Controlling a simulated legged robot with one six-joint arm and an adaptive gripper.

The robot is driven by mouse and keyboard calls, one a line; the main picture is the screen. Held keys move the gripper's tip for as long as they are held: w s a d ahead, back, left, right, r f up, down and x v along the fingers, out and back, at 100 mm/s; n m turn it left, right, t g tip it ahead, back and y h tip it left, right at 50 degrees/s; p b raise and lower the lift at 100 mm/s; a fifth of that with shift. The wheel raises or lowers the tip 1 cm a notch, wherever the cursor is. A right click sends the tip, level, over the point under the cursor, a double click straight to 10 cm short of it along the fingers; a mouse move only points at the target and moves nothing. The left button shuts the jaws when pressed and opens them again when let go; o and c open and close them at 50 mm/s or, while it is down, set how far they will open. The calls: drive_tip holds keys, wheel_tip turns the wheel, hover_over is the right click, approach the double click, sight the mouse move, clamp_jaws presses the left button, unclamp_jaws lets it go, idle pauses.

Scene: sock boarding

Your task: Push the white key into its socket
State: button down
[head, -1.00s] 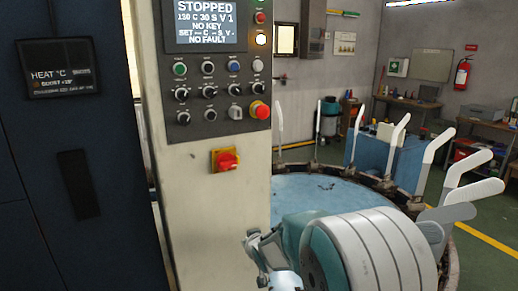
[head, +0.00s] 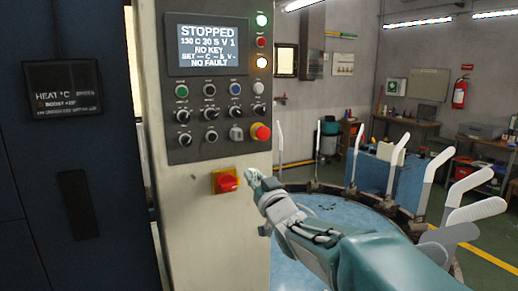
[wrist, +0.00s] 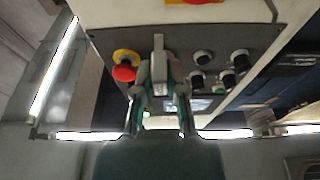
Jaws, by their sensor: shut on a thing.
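My gripper (head: 257,182) is in front of the control panel column, at its right edge, beside the red and yellow switch. In the wrist view my gripper (wrist: 160,88) is shut on a pale block, which I take to be the white key (wrist: 158,48); its end sticks out beyond the fingertips. In the head view the key is too small to make out clearly. A grey square fitting (head: 236,132), which looks like the socket, sits left of the red emergency stop.
The emergency stop (head: 261,132) and several knobs crowd the panel (head: 215,150). A red and yellow switch (head: 226,182) juts out below. A round blue table (head: 330,210) with upright pale arms stands to the right.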

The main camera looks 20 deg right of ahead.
drive_tip(key=t, duration=0.2)
approach(239, 132)
wheel_tip(239, 132, up, 3)
drive_tip(key=s, duration=0.2)
drive_tip(key=shift+s+d, duration=0.1)
drive_tip(key=shift+d, duration=0.2)
drive_tip(key=shift+f, duration=0.1)
drive_tip(key=shift+w+a, duration=0.2)
drive_tip(key=shift+w, duration=0.75)
drive_tip(key=shift+w+a, duration=0.2)
drive_tip(key=shift+w, duration=0.75)
drive_tip(key=shift+w+a, duration=0.2)
drive_tip(key=shift+w, duration=0.75)
drive_tip(key=shift+w+a, duration=0.15)
drive_tip(key=shift+w, duration=0.65)
drive_tip(key=shift+w+a, duration=0.1)
drive_tip(key=shift+w, duration=0.65)
drive_tip(key=c, duration=0.6)
unclamp_jaws()
